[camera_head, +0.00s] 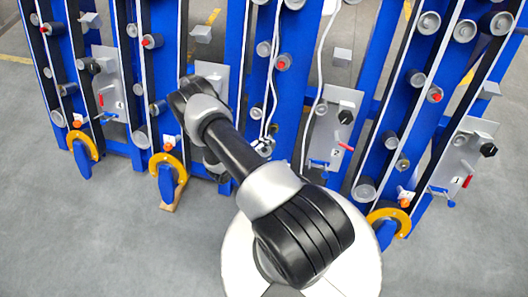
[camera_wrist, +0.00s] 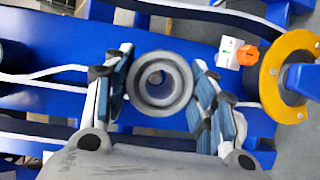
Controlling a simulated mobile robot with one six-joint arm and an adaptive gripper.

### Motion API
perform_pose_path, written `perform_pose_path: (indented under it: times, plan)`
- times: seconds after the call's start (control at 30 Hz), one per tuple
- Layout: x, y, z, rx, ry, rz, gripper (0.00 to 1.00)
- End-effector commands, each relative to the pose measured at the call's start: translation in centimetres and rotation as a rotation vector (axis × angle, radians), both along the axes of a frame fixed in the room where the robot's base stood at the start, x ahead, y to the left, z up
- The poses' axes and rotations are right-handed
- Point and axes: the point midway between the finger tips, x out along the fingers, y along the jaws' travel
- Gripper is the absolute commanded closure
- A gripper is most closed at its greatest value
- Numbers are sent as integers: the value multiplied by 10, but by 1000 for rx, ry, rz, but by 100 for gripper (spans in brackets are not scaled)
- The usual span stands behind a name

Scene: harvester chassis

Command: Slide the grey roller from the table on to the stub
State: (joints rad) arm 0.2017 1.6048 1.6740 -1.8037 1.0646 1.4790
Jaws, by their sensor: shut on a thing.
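In the wrist view my gripper (camera_wrist: 162,72) is shut on the grey roller (camera_wrist: 179,88), one finger on each side of it. The roller faces the camera end-on, a thick ring with a round hole in its middle. It is in front of a blue chassis beam (camera_wrist: 65,65). I cannot tell whether the roller touches the beam or is around a stub; no bare stub is clear there. In the head view my arm reaches to the upper left over the chassis and hides much of the area behind it. The table is not in view.
Blue upright beams (camera_head: 410,85) carry several grey rollers and knobs. Grey plates (camera_head: 335,125) with red handles sit between beams. The grey floor (camera_head: 70,235) in front is clear.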

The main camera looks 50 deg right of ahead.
Motion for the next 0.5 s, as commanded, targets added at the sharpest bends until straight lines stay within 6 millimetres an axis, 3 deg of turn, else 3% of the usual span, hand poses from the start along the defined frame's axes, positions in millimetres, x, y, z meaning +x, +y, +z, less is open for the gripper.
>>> perform_pose_path:
  times: [0.17,0.5]
  plan:
    - [4,-2,-17,-48,-23,54,97]
    - [6,-2,-19,-56,-27,64,97]
